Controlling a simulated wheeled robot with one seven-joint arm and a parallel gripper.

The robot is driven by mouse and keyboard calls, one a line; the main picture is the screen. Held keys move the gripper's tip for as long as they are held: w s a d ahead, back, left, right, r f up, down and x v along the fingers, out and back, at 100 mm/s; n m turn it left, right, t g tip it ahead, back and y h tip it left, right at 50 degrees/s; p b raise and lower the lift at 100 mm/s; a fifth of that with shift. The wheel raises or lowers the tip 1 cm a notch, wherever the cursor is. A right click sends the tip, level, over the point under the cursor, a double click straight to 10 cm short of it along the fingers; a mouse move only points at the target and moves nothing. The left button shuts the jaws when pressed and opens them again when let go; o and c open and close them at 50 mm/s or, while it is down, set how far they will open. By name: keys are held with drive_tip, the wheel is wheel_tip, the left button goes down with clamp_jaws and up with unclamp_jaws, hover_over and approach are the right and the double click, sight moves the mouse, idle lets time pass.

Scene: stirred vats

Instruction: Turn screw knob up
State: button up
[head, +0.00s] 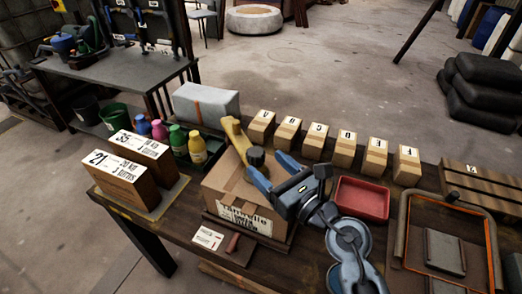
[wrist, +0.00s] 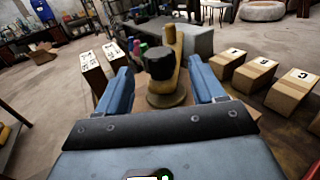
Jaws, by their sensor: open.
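A black screw knob (head: 256,156) sits on a tan, worn fitting (head: 236,138) with an upright arm, above a cardboard box (head: 235,190). In the wrist view the knob (wrist: 160,62) is in front of the fitting's upright arm, above its round base (wrist: 168,98). My gripper (head: 265,164) has blue fingers and is open and empty. In the wrist view its fingers (wrist: 162,80) stand left and right of the knob and base, with a gap on each side. The knob's far side is hidden.
Two numbered boxes (head: 118,180), coloured bottles (head: 197,147) and a grey case (head: 206,104) are to the left and behind. A small card (head: 208,238) lies in front.

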sight(261, 160)
drive_tip(key=shift+x, duration=2.65)
drive_tip(key=shift+c, duration=0.3)
drive_tip(key=c, duration=0.9)
